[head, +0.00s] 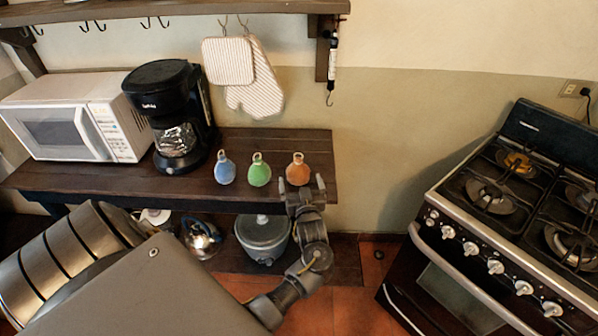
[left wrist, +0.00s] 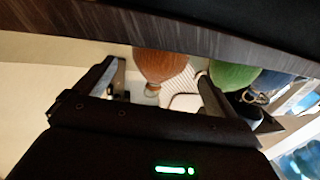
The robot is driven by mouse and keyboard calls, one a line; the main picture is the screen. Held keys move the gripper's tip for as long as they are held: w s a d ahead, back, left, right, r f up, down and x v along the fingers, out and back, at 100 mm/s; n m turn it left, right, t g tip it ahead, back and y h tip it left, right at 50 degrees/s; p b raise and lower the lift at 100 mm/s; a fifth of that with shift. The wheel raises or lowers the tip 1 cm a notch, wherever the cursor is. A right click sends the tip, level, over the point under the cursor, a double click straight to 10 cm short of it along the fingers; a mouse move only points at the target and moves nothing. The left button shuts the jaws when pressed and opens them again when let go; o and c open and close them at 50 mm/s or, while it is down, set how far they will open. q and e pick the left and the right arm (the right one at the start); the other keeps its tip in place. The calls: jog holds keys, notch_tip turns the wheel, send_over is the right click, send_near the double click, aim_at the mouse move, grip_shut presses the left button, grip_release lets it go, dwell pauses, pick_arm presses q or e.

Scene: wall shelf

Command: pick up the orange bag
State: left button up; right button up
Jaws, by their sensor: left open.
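The orange bag (head: 298,171) stands upright on the dark wooden shelf, the rightmost of three small bags, with a loop on top. My left gripper (head: 301,185) is open at the shelf's front edge, right in front of the orange bag, its fingers spread to either side of the bag's lower part in the picture. In the left wrist view, which looks upside down, the orange bag (left wrist: 160,65) shows between the two open fingers. I cannot tell whether they touch it. My right gripper is not in view.
A green bag (head: 260,172) stands just left of the orange one, and a blue bag (head: 225,168) beyond it. A coffee maker (head: 174,115) and microwave (head: 75,118) fill the shelf's left. A grey pot (head: 262,236) sits below. A stove (head: 510,215) stands right.

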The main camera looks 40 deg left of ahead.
aim_at(299, 170)
pick_arm(q)
jog(key=shift+p+x, duration=0.85)
jog(key=shift+x, duration=1.85)
jog(key=shift+w+a, duration=0.2)
jog(key=shift+r, duration=0.1)
jog(key=shift+c, duration=0.2)
jog(key=c, duration=1.1)
jog(key=shift+c, duration=0.2)
